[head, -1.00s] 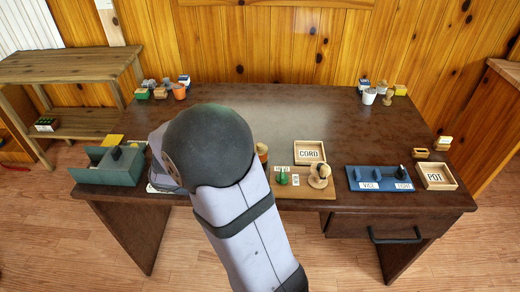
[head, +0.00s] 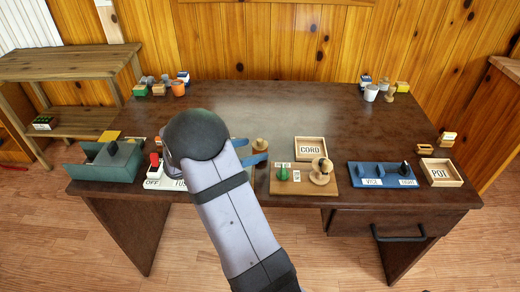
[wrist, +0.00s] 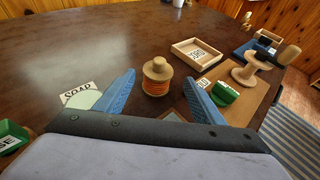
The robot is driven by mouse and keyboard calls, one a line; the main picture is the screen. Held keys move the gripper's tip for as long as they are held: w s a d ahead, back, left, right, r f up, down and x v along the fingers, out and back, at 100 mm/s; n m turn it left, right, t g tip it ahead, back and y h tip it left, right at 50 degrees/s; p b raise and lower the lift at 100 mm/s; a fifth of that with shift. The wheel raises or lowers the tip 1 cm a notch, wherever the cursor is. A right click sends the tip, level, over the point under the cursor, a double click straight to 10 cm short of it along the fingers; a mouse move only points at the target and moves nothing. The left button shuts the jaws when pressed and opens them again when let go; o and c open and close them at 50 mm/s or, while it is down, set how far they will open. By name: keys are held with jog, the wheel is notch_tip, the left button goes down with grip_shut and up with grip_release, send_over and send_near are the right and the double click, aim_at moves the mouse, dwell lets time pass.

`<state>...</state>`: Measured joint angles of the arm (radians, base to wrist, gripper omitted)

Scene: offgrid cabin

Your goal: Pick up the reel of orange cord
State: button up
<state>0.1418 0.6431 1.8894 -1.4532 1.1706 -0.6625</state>
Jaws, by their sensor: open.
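The reel of orange cord (wrist: 156,82) stands upright on the dark table, with wooden ends and orange cord wound around its middle. In the head view its wooden top (head: 260,144) shows just left of the CORD tray. My gripper (wrist: 166,84) is open, its blue fingers spread to the left and right of the reel in the wrist view. The reel appears between or slightly beyond the fingertips, and I see no contact. In the head view my arm hides part of the gripper (head: 250,151) and the area beside it.
The CORD tray (head: 323,142) and a board (head: 306,188) with a green item and a wooden spool stand right of the reel. Farther right are a blue board (head: 355,183) and the POT tray (head: 455,182). A SOAP label (wrist: 77,92) lies left.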

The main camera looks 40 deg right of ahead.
aim_at(255, 147)
jog(key=shift+w+x, duration=0.1)
jog(key=shift+x, duration=1.2)
jog(key=shift+w+x, duration=0.15)
jog(key=shift+x, duration=1.15)
jog(key=c, duration=1.2)
